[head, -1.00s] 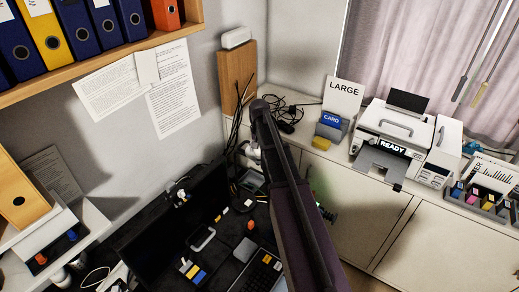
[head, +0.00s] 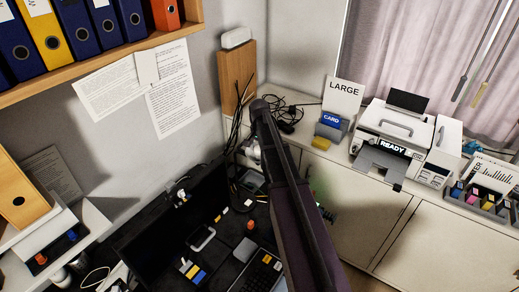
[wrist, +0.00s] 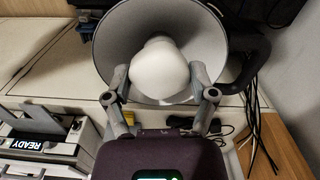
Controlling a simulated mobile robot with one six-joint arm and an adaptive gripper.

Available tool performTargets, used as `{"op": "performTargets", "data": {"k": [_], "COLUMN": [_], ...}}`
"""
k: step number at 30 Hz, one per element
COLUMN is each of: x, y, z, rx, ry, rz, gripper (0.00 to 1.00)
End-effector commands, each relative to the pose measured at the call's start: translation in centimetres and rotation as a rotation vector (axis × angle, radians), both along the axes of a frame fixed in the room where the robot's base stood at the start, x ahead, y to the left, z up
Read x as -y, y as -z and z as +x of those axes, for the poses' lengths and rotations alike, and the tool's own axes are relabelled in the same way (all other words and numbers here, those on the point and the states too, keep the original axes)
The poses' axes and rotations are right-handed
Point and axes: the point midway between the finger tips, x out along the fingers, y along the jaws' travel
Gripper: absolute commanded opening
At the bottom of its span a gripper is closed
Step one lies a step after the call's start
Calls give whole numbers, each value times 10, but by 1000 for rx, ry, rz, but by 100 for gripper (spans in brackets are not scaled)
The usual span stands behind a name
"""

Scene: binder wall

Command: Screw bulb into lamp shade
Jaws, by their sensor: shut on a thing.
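In the wrist view, a white rounded bulb (wrist: 160,62) sits between the two fingers of my gripper (wrist: 160,78), which is shut on it. Behind the bulb is the wide open mouth of a grey lamp shade (wrist: 207,32), its pale inside facing the camera. The bulb lines up near the middle of the shade's opening. Its far end and the socket are hidden behind the bulb, so I cannot tell whether they touch. In the head view my own arm covers most of this spot.
A dark curved part (wrist: 248,55) stands right of the shade in the wrist view. In the head view, loose black cables (head: 285,108) lie on the white cabinet near a wooden board (head: 238,78). A printer (head: 395,132) stands at right. The dark desk below is cluttered.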

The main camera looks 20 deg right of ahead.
Motion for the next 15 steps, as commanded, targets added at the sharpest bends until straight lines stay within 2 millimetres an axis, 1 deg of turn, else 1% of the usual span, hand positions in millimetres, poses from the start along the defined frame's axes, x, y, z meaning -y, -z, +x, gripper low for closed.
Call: {"op": "performTargets", "data": {"k": [5, 15], "x": [0, 0], "y": [0, 0], "z": [0, 0], "rx": [0, 0], "ry": [45, 291], "rz": [0, 0], "gripper": [16, 16]}}
